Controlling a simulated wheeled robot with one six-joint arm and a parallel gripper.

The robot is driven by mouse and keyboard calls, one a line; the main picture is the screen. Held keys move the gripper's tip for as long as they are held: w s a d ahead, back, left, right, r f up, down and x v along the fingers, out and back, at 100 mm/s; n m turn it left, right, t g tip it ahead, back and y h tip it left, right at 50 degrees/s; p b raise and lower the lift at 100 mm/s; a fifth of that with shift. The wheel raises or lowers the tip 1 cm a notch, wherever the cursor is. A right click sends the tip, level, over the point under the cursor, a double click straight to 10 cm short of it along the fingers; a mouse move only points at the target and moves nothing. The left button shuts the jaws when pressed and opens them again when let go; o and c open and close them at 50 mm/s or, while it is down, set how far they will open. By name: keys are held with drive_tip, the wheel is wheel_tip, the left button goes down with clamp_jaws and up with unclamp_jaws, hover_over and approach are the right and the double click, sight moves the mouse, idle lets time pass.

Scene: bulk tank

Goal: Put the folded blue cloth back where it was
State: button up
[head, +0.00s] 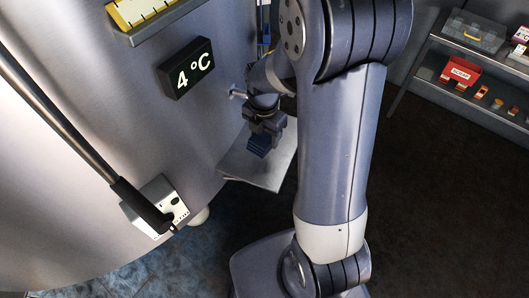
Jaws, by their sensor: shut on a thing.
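The folded blue cloth (258,147) shows as a small dark blue piece at the end of my gripper (262,138). My gripper points down and is shut on the cloth. In the picture, both lie over a pale grey plate or shelf (268,175) beside the tank. I cannot tell how far the cloth is above that plate, or whether it touches it. My arm hides part of the area to the right of the plate.
The large metal tank (110,110) fills the left, with a 4 °C display (187,69) and a small stub (238,94) near my gripper. A white box (158,205) with a dark bar stands out from its front. A shelf rack (470,85) stands at the right; dark floor between looks clear.

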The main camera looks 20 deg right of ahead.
sight(264, 160)
wheel_tip(264, 160, down, 10)
drive_tip(key=shift+r, duration=0.2)
drive_tip(key=o, duration=0.9)
drive_tip(key=shift+r, duration=0.1)
wheel_tip(264, 160, up, 12)
drive_tip(key=shift+f, duration=0.1)
idle(0.3)
